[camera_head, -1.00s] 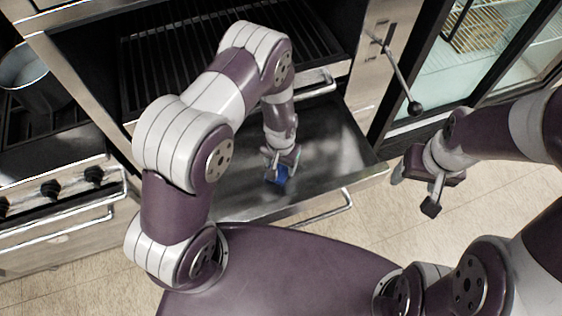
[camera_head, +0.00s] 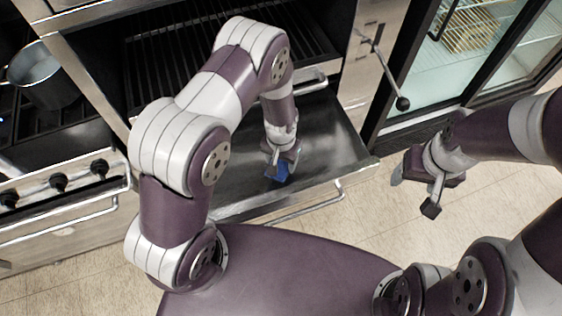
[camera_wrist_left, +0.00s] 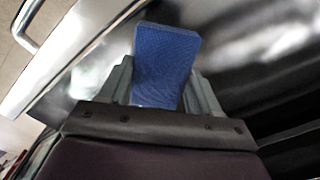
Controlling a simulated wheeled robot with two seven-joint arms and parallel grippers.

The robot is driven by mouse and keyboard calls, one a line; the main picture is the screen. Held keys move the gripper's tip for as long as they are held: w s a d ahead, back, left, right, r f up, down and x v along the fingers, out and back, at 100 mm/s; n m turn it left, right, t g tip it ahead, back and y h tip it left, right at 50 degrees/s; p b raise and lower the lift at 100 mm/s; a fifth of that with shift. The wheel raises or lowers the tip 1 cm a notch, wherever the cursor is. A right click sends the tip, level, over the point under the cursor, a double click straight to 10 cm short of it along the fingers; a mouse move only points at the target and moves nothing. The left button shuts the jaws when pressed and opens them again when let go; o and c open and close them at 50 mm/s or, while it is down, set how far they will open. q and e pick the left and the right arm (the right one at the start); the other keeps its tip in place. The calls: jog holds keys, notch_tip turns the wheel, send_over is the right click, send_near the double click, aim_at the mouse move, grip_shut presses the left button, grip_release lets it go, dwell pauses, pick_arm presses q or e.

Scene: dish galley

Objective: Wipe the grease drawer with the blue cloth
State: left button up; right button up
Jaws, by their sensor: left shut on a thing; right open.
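The grease drawer (camera_head: 338,150) is a shallow dark metal tray pulled out below the grill, with a bar handle on its front; it also fills much of the left wrist view (camera_wrist_left: 245,50). My left gripper (camera_head: 280,168) is over the drawer, shut on the blue cloth (camera_head: 281,175). In the left wrist view the cloth (camera_wrist_left: 166,62) stands up between the two fingers as a flat blue block. I cannot tell whether it touches the drawer floor. My right gripper (camera_head: 416,190) is open and empty, above the floor to the right of the drawer.
A grill (camera_head: 230,60) with black bars is above the drawer. A stove with knobs (camera_head: 58,182) and a metal pot (camera_head: 45,78) stand at left. A glass-doored fridge (camera_head: 450,70) is at right. A thin lever with a black ball (camera_head: 402,103) sticks out near the drawer's right side.

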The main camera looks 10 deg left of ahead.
pick_arm(q)
jog(key=shift+r+p, duration=1)
jog(key=shift+r, duration=0.65)
